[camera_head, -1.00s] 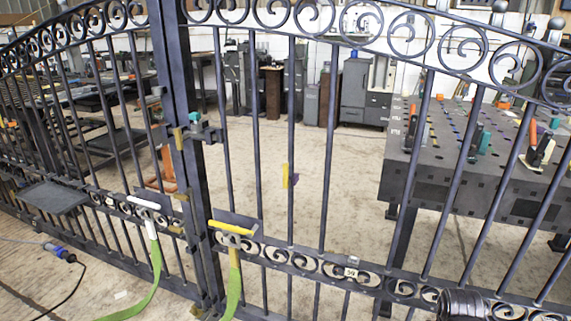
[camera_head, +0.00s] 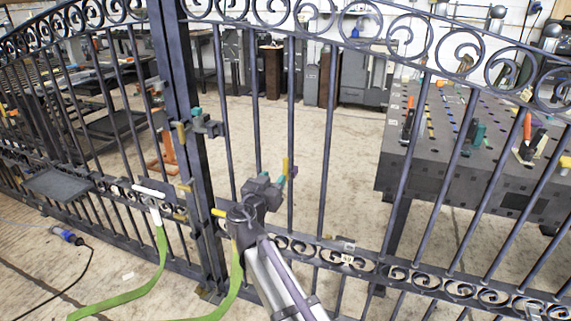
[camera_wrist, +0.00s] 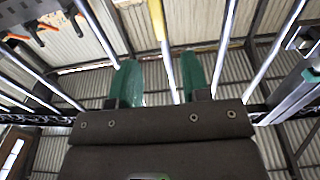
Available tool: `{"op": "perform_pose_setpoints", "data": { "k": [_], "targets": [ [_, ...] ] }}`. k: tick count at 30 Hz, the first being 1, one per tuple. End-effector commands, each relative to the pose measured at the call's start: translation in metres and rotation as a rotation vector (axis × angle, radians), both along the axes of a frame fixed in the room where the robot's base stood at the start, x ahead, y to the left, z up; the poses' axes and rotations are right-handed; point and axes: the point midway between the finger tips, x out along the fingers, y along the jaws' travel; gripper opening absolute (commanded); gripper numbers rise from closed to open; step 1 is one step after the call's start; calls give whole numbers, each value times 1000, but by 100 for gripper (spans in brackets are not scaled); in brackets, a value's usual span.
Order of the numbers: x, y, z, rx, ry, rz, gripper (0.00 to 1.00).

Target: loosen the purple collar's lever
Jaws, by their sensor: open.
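The yellow lever (camera_head: 285,165) stands upright by a vertical bar of the dark scroll gate (camera_head: 291,120), right of the gate's centre post. The purple of its collar does not show clearly now; my gripper covers much of that spot. My gripper (camera_head: 287,177) has come up from below, with its teal fingertips at the lower part of the lever. In the wrist view the two teal fingers (camera_wrist: 161,65) are apart, with a yellow strip (camera_wrist: 159,22), seemingly the lever, between them. I cannot tell whether either finger touches it.
Vertical gate bars stand close on both sides of my gripper. A teal-topped clamp (camera_head: 205,123) sits on the centre post (camera_head: 184,150). A green strap (camera_head: 130,303) hangs from a white handle (camera_head: 150,192). A perforated table (camera_head: 470,165) with tools stands behind the gate at right.

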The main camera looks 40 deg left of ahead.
Motion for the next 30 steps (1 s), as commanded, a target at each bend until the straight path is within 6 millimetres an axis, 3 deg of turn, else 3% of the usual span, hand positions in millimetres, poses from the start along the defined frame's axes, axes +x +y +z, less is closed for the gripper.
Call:
{"op": "perform_pose_setpoints", "data": {
  "k": [6,12,22,30],
  "targets": [
    [50,17,0,-1,1,-3,43],
    [85,26,0,-2,1,-3,43],
    [93,27,0,-2,1,-2,43],
    [93,27,0,-2,1,-2,18]
  ]
}}
